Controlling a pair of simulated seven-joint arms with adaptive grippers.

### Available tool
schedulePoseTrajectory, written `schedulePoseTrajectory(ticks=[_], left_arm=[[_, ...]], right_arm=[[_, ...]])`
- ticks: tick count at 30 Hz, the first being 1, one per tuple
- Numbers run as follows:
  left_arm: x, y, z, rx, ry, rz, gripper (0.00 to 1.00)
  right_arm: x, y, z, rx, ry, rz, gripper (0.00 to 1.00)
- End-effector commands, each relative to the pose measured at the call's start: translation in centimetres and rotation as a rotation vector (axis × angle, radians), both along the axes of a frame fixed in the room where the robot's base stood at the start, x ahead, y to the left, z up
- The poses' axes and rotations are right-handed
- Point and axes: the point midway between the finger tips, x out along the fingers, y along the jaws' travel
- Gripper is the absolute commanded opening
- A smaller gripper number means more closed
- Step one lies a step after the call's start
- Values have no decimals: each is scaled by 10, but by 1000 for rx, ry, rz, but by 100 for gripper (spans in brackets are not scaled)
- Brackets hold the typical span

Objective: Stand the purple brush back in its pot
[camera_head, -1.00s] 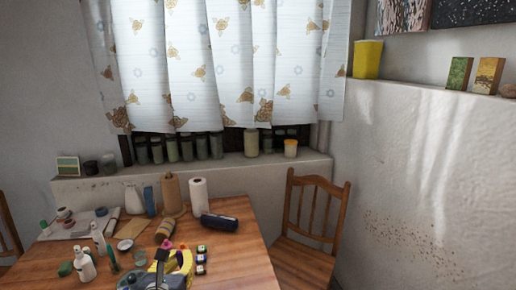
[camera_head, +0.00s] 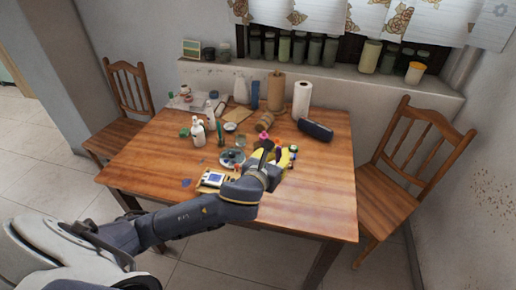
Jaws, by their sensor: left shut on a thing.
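A yellow object (camera_head: 286,158) and a small pink item (camera_head: 264,137) are right beside the gripper. I cannot make out the purple brush. A small clear glass (camera_head: 237,141) stands left of the gripper; I cannot tell whether it is the brush's pot. My right gripper is not in view.
A small device with a screen (camera_head: 213,179) lies near the front. Chairs (camera_head: 415,165) flank the table. Its right front is clear.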

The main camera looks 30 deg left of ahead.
Motion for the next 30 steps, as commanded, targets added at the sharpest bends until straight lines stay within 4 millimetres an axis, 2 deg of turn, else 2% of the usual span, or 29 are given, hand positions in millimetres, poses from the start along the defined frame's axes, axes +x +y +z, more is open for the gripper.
schedulePoseTrajectory(ticks=[13,18,20,23,30], left_arm=[[1,0,3,0,5,0,0],[13,1,29,-1,14,3,0],[24,6,42,-1,21,16,0],[54,22,60,0,35,58,0],[140,82,90,-3,69,188,0]], right_arm=[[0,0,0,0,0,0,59],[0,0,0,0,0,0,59],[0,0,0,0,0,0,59],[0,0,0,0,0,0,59],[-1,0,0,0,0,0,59]])
